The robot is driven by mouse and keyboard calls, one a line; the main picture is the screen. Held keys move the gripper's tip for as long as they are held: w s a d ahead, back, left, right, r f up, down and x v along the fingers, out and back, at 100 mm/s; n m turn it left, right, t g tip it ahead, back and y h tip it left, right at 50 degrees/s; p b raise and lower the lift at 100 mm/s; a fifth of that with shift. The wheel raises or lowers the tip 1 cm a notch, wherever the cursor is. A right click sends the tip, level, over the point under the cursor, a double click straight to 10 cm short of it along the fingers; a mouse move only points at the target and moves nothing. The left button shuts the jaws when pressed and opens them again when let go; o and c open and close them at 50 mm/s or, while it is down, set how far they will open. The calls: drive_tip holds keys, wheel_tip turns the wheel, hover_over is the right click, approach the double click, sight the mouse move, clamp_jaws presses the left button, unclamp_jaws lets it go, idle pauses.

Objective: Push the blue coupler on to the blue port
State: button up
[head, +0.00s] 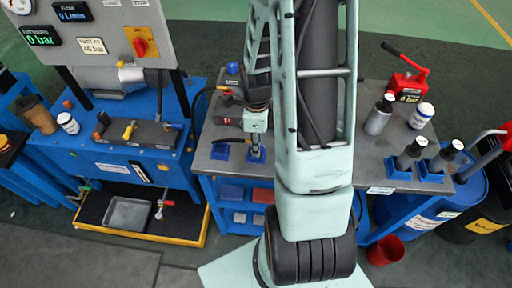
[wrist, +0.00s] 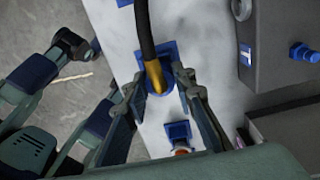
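The blue coupler (wrist: 158,87) is on the end of a black hose, with a brass-coloured sleeve. It sits in a blue holder on the grey bench, which also shows in the head view (head: 256,155). My gripper (wrist: 158,78) is around the coupler, one finger on each side. The fingers look spread, with no clear contact. In the head view my gripper (head: 256,130) points down over the holder. The blue port (wrist: 304,53) sticks out of a grey box at the right of the wrist view; a blue fitting (head: 232,68) tops the box in the head view.
The grey box (wrist: 275,45) stands on the bench to the right in the wrist view. Bottles (head: 379,115) and a red hand pump (head: 408,82) stand on the bench's right side.

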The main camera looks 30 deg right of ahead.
clamp_jaws()
drive_tip(key=shift+r, duration=0.15)
drive_tip(key=shift+r+p, duration=1.7)
drive_tip(key=shift+r, duration=0.7)
drive_tip(key=shift+w+d+r, duration=0.15)
drive_tip(key=shift+w, duration=0.05)
drive_tip(key=w+d+r+p, duration=0.5)
drive_tip(key=w+d+r, duration=0.4)
drive_tip(key=w, duration=0.4)
wheel_tip(320, 180, down, 5)
drive_tip(key=b, duration=0.3)
drive_tip(key=shift+d+r, duration=0.1)
drive_tip(key=shift+d, duration=0.05)
drive_tip(key=shift+f+b, duration=0.45)
drive_tip(key=shift+f, duration=0.05)
